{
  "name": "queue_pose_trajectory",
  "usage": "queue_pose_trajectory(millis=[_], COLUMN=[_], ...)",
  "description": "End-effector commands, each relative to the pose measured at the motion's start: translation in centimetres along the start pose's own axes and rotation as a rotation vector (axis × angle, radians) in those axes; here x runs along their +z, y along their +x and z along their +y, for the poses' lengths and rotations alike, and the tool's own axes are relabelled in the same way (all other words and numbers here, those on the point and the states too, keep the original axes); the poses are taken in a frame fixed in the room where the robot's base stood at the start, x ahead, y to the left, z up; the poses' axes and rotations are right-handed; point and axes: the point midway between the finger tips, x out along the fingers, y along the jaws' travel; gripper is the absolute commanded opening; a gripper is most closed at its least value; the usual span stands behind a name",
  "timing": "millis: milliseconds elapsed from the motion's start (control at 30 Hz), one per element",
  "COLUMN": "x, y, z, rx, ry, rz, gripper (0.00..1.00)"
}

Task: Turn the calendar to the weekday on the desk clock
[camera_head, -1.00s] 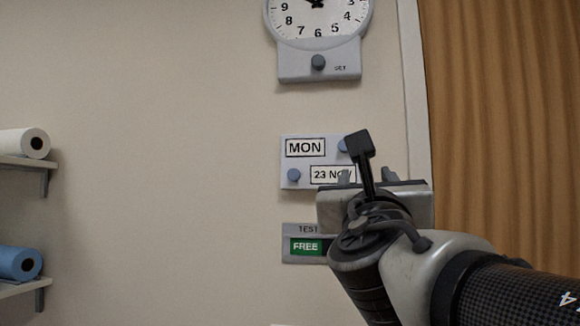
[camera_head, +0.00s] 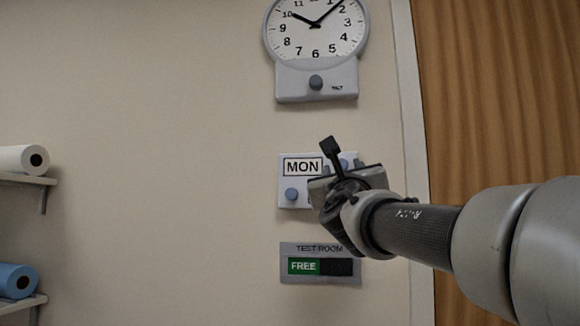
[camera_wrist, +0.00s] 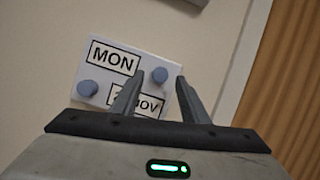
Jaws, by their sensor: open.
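The calendar (camera_head: 284,172) is a white wall panel reading MON in its upper window (camera_head: 302,167). Its lower window (camera_wrist: 150,104) shows a date ending in NOV, partly covered by a finger. One blue-grey knob (camera_head: 291,194) sits lower left and another (camera_wrist: 159,75) upper right of MON. My gripper (camera_wrist: 160,82) is open in front of the panel, its fingertips appearing on either side of the upper right knob. I cannot tell whether they touch it. In the head view my gripper (camera_head: 343,165) hides the panel's right part. No desk clock is seen.
A TEST ROOM sign (camera_head: 320,249) reading FREE is below. Shelves with a white roll (camera_head: 18,159) and blue roll (camera_head: 12,281) are left; a wooden door (camera_head: 490,90) is right.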

Motion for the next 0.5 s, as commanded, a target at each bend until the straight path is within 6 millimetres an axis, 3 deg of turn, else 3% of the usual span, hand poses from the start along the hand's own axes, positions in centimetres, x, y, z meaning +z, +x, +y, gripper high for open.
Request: queue_pose_trajectory(millis=[200,500], x=[0.0,0.0], y=[2.2,2.5], z=[0.0,-0.1], rx=[0.000,0.000], ry=[0.000,0.001], rz=[0.001,0.000], gripper=[0.41,0.41])
